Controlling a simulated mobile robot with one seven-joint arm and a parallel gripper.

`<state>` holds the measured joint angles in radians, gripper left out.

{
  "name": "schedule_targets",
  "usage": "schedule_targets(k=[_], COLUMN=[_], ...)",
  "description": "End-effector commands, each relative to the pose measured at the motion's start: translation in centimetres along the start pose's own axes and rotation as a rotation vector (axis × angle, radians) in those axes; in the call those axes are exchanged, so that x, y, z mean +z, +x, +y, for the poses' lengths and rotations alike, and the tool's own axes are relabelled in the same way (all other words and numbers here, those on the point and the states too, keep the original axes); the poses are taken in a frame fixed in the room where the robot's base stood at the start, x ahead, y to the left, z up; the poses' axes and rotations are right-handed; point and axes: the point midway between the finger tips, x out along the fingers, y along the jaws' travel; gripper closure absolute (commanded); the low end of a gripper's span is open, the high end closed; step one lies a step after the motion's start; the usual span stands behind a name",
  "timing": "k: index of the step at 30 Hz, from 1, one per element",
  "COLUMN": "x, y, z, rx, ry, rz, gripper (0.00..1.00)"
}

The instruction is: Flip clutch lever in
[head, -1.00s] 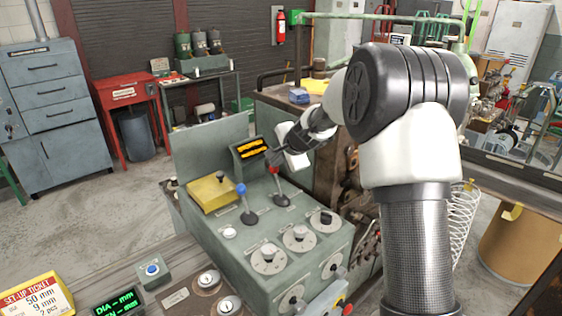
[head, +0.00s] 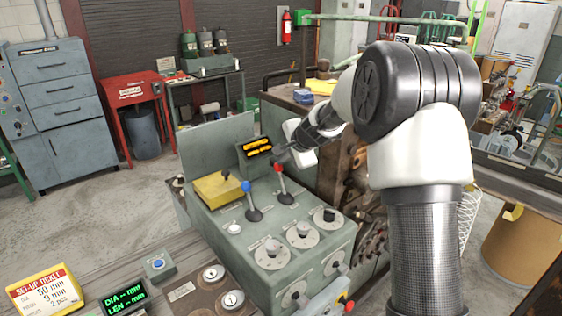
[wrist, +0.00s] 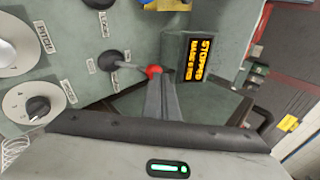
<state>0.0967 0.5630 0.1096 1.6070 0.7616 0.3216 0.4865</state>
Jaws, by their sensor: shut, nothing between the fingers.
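A lever with a red knob (head: 277,167) stands on the green control panel, leaning slightly back-left. A lever with a blue knob (head: 246,186) stands to its left. I cannot read which label names the clutch. My gripper (head: 282,157) is shut and empty, with its tips right by the red knob. In the wrist view the red knob (wrist: 153,71) sits just beyond the fingertips (wrist: 159,77), at or nearly at contact; I cannot tell whether they touch. Its shaft runs left to a round black base (wrist: 113,62).
A small display (head: 257,147) with orange text, its first word "STOPPED", stands behind the levers. A yellow box (head: 216,187) lies left of them. Several dials, including one near a "PITCH" label (wrist: 43,38), sit on the panel's front part.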

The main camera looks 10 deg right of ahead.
Motion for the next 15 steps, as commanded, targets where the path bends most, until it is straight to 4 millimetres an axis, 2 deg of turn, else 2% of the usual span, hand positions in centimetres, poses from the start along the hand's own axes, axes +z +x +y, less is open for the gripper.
schedule_targets(k=[9, 15], x=[0.4, 0.6], y=[-6.1, -8.3], z=[-3.8, -5.1], rx=[-0.004, -0.001], ry=[-0.003, -0.001], rz=[0.001, 0.000], gripper=[1.00, 1.00])
